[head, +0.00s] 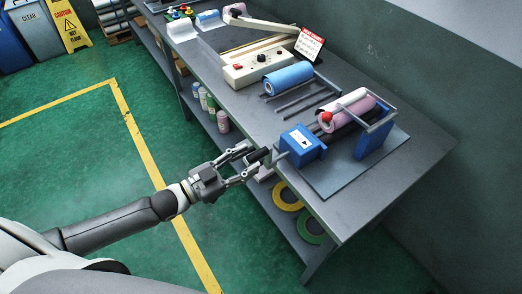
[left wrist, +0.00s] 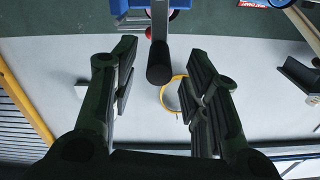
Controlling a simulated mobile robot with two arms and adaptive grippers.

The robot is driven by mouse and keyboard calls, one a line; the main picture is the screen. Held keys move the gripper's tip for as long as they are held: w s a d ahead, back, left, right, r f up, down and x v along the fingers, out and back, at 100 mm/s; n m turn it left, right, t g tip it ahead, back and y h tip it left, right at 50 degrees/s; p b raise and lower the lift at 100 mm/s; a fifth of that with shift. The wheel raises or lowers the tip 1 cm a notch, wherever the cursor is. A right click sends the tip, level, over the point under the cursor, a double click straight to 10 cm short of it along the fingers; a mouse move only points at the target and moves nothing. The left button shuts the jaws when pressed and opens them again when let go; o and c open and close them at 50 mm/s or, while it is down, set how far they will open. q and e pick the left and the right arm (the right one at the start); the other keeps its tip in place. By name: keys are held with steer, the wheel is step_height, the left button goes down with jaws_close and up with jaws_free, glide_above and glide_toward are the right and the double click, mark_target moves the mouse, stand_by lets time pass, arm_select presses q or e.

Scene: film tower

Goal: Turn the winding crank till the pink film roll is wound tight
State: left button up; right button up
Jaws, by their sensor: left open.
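The pink film roll (head: 352,108) lies on the winder at the near end of the bench, under a white roller. A blue box (head: 303,146) with a white arrow label stands in front of it. The crank's black grip (head: 257,156) sticks out past the bench edge; it also shows in the left wrist view (left wrist: 160,65) below a grey bar. My left gripper (head: 246,164) is open at the grip, one finger on each side of it in the left wrist view (left wrist: 163,75). I cannot tell whether they touch. My right gripper is not in view.
A blue roll (head: 288,78) lies on rails behind the winder. A red knob (head: 326,117) stands by the pink roll. A cream sealer (head: 258,64) stands farther along the bench. Yellow (head: 287,196) and green rings lie on the lower shelf. The green floor beside the bench is clear.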

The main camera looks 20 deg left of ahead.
mark_target(267, 149)
arm_select(q)
steer(key=shift+p+x, duration=0.45)
steer(key=shift+x, duration=2.2)
steer(key=shift+d, duration=0.1)
jaws_close()
steer(key=shift+r, duration=0.1)
